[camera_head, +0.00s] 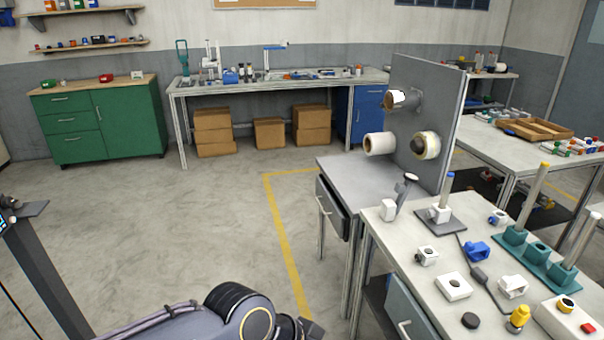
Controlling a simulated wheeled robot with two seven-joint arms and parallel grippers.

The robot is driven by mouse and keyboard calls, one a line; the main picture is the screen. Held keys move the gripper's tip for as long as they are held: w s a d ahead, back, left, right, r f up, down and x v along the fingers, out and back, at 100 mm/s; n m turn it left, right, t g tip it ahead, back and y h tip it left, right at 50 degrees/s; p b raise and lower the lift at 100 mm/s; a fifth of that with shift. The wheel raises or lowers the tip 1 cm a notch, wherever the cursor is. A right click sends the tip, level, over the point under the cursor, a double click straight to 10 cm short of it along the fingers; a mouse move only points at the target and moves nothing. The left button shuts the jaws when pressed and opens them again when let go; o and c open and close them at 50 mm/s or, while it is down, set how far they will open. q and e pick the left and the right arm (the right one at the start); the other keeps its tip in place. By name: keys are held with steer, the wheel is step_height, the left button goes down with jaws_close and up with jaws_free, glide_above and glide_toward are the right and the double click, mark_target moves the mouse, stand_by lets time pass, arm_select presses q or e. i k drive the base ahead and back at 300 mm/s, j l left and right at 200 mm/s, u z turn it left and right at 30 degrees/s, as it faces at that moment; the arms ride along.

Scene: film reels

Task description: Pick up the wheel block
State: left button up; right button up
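Several small blocks lie on the white table at the right. A white block with a dark round part on it (427,256) sits near the table's left side, and a similar flat white block (453,286) lies in front of it. A blue block (477,251) and another white block (512,287) are to the right. I cannot tell for sure which is the wheel block. One of my arms shows at the bottom edge, left of the table and apart from the blocks. No gripper fingers show in view.
A grey stand with film rolls (424,147) rises behind the white table (384,232). A teal base with posts (540,258), a cable and a yellow-topped part (518,318) share the tabletop. Open floor (180,220) lies to the left.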

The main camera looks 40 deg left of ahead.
mark_target(388, 208)
steer(key=u, duration=5.45)
steer(key=k+z, duration=0.15)
steer(key=z, duration=5.1)
steer(key=i+j+z, duration=0.15)
steer(key=j+z, duration=0.8)
